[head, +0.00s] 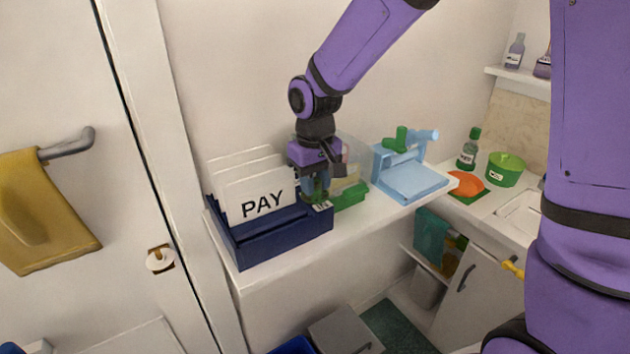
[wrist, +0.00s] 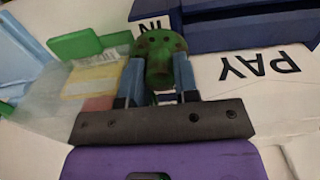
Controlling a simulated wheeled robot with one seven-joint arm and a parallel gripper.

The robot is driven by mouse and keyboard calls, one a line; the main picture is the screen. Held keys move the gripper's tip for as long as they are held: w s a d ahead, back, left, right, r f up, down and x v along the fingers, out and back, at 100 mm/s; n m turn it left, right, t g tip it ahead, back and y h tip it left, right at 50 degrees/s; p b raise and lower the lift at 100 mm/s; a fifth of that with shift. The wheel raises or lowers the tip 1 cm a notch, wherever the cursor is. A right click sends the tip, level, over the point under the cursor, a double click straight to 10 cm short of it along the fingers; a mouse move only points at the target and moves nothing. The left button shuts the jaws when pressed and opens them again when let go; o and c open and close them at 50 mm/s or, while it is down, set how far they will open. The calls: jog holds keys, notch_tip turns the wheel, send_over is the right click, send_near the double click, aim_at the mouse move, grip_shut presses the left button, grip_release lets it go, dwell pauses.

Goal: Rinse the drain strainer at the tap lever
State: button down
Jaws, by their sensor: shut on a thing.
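My gripper (head: 316,188) points down over the white ledge, beside the navy file box. In the wrist view, its two blue-grey fingers (wrist: 159,78) are shut on a round green piece with small dark holes, which looks like the drain strainer (wrist: 157,46). In the head view the strainer is mostly hidden by the fingers. The sink basin (head: 520,212) is at the right, partly hidden behind my purple arm column. I cannot clearly make out a tap lever; a small yellow handle-like piece (head: 513,268) shows near the counter's front edge.
The navy file box (head: 275,238) holds white cards, one marked PAY. A clear bin with green pieces (head: 350,196) stands close right of my gripper. Farther right is a light blue device with a green handle (head: 410,182). A green pot (head: 505,170) and bottle (head: 469,150) stand on the counter.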

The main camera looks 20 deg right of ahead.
jog(key=shift+f, duration=0.25)
jog(key=c, duration=1.1)
grip_release()
jog(key=shift+c, duration=0.2)
notch_tip(320, 180, up, 12)
jog(key=f, duration=0.1)
jog(key=s+d+r+m+t, duration=0.1)
jog(key=s+d+r+t, duration=0.1)
jog(key=s+d, duration=0.6)
jog(key=s+d+r+m+t, duration=0.2)
jog(key=s+d+r, duration=0.3)
jog(key=s, duration=0.9)
jog(key=shift+s+d+m+t, duration=0.35)
jog(key=shift+d+t, duration=0.35)
jog(key=shift+d, duration=0.65)
